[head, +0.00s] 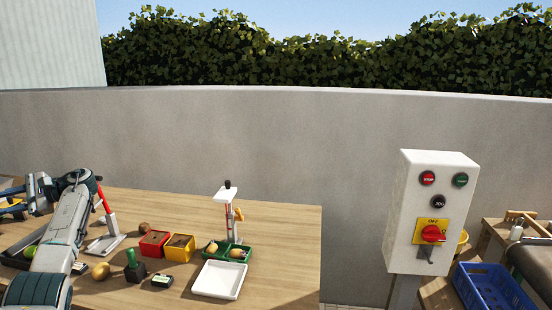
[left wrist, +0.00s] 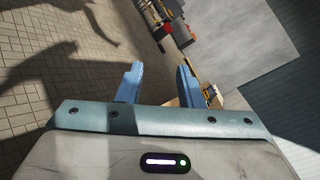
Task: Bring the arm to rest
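My left arm comes in from the lower left of the head view and bends at a joint above the table's left end. My left gripper (head: 12,200) is at the far left edge of that view, partly cut off. In the left wrist view its two blue fingers (left wrist: 160,66) stand apart with nothing held between them. Tiled floor shows beyond them, with table items farther off. My right gripper is in neither view.
The wooden table (head: 285,222) holds a red bin (head: 154,244), a yellow bin (head: 180,248), a green tray (head: 226,251), a white tray (head: 219,280) and loose potatoes (head: 101,271). A control box (head: 429,212) and blue crate (head: 492,290) stand right.

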